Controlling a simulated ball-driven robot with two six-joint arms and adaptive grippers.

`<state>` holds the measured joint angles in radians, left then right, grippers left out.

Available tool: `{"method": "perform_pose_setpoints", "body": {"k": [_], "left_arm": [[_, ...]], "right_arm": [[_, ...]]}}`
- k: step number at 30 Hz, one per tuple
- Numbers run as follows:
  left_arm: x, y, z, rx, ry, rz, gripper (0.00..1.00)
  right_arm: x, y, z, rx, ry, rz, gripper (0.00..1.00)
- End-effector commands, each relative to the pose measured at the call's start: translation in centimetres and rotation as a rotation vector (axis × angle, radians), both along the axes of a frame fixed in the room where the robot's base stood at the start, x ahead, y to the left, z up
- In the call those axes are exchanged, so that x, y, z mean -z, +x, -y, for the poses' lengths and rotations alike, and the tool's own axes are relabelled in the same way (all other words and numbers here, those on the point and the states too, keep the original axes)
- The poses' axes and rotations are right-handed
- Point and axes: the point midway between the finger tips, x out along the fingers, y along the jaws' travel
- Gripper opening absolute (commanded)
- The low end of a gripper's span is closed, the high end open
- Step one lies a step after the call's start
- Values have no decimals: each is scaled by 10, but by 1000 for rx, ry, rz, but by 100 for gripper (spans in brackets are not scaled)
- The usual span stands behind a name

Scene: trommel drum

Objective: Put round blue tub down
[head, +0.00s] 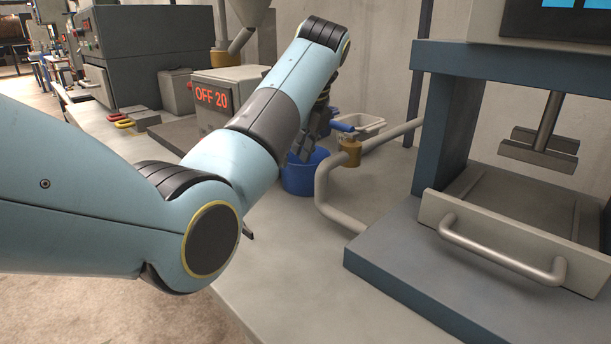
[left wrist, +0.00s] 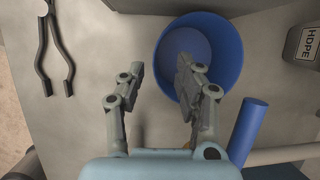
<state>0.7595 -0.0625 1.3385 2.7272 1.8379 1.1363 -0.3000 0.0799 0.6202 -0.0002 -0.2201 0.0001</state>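The round blue tub (head: 303,176) appears to stand upright on the grey counter, behind the bent pipe. It also shows in the left wrist view (left wrist: 232,62), seen from above, and looks empty. My left gripper (head: 306,150) is at the tub's rim, partly hidden by my arm in the head view. In the left wrist view the fingers of my left gripper (left wrist: 160,68) are apart, with the tub's near-left wall in the gap. One finger is outside the tub and the other overlaps its inside. I see clear space beside the wall. My right gripper is not in view.
A pipe with a brass valve (head: 350,152) and blue handle (left wrist: 248,132) stands close to the tub. Tongs (left wrist: 56,55) and an HDPE bottle (left wrist: 305,42) lie nearby. A pale tray (head: 360,130) is behind. A press (head: 428,130) stands right, an "OFF 20" box (head: 212,95) left.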

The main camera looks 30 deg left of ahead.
Motion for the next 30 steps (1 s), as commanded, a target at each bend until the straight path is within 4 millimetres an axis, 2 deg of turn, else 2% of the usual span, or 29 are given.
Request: {"method": "perform_pose_setpoints", "body": {"k": [3,6,14,22,30], "left_arm": [[20,3,-8,-1,2,-5,34],[28,5,-11,0,1,-3,34],[30,6,-12,0,1,-1,34],[30,6,-11,0,1,-1,0],[30,6,-12,0,1,-1,0]], "right_arm": [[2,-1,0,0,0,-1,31],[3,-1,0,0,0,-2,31],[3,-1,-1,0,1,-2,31],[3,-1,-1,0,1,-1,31],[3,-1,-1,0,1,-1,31]]}}
